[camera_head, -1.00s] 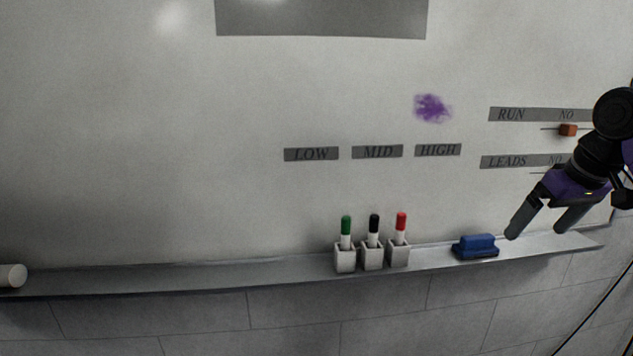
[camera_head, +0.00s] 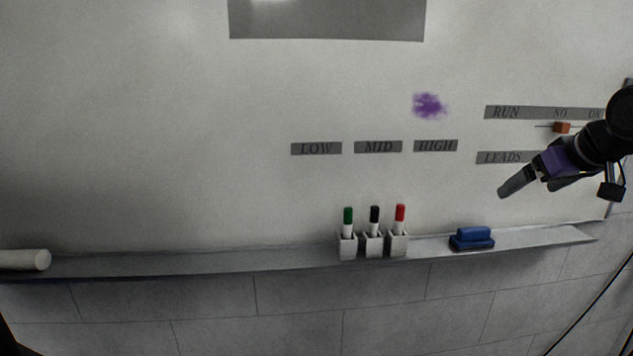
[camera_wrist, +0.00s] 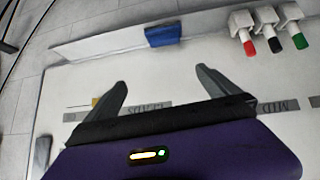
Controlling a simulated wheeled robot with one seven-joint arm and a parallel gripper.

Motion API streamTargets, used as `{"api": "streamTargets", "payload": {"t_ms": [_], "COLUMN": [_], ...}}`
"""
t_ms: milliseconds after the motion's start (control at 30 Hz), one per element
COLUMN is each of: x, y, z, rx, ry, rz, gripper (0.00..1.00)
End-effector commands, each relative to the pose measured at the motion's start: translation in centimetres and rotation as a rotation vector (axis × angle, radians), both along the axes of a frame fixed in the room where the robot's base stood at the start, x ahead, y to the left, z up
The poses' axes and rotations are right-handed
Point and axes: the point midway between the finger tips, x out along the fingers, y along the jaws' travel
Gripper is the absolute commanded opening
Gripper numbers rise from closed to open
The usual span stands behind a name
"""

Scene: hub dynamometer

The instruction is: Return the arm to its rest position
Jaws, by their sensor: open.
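My gripper (camera_head: 528,188) is at the right of the head view, in front of the board by the LEADS label (camera_head: 500,157). Its jaws are open and empty. In the wrist view my gripper (camera_wrist: 160,88) has its two dark fingers spread wide, with bare board between them. The fingers stand apart from the blue eraser (camera_head: 472,238), which lies on the tray ledge (camera_head: 210,264) below. The eraser also shows in the wrist view (camera_wrist: 162,35).
Green (camera_head: 348,217), black (camera_head: 375,215) and red (camera_head: 400,214) markers stand in small white holders on the ledge. A white cylinder (camera_head: 25,260) lies at its left end. A purple smudge (camera_head: 429,105) and an orange slider (camera_head: 561,127) are on the board (camera_head: 150,130).

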Motion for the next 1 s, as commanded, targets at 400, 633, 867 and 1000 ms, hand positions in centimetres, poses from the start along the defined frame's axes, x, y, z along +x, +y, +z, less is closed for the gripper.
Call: {"api": "streamTargets", "payload": {"t_ms": [400,633,867,1000], "x": [4.1,3.0,-1.0,-4.5], "y": [4.6,8.9,12.6,14.6], "z": [-1.1,-4.7,-9.3,-12.2], "rx": [0.059,0.142,0.206,0.228], "ry": [-0.440,-0.680,-0.848,-0.919], "rz": [0.018,-0.006,-0.064,-0.106], "gripper": [1.00,1.00,1.00,1.00]}}
